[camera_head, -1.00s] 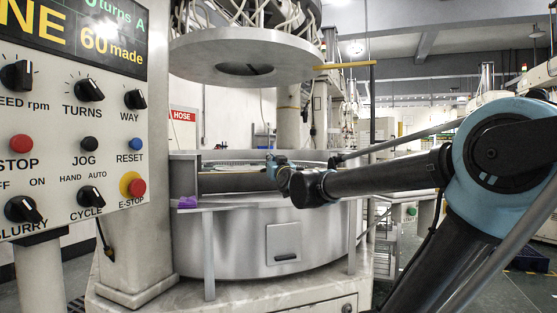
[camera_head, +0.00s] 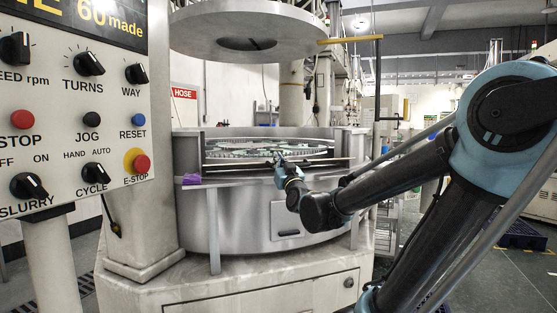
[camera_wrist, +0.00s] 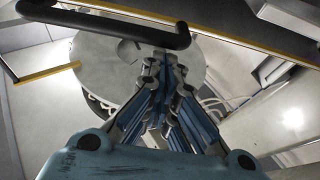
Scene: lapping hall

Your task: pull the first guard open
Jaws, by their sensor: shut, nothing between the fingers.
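The round machine tub (camera_head: 235,215) stands in the middle of the head view, with a wide front opening in its upper wall. A thin rail-like edge (camera_head: 325,162) runs along that opening; I cannot tell whether it is the guard. My gripper (camera_head: 279,159) is at the opening, small and partly hidden by its own wrist. In the wrist view my gripper's fingers (camera_wrist: 166,62) are closed together and empty. A dark bar handle (camera_wrist: 120,27) with bent ends crosses beyond the fingertips, apart from them in the picture. A yellow-edged strip (camera_wrist: 245,43) runs behind it.
The control panel (camera_head: 75,110) fills the left side. A large round upper plate (camera_head: 215,30) hangs over the tub. A yellow-topped post (camera_head: 377,90) stands right of it. A purple cloth-like item (camera_head: 191,179) lies on the left ledge. Open floor (camera_head: 510,270) shows right.

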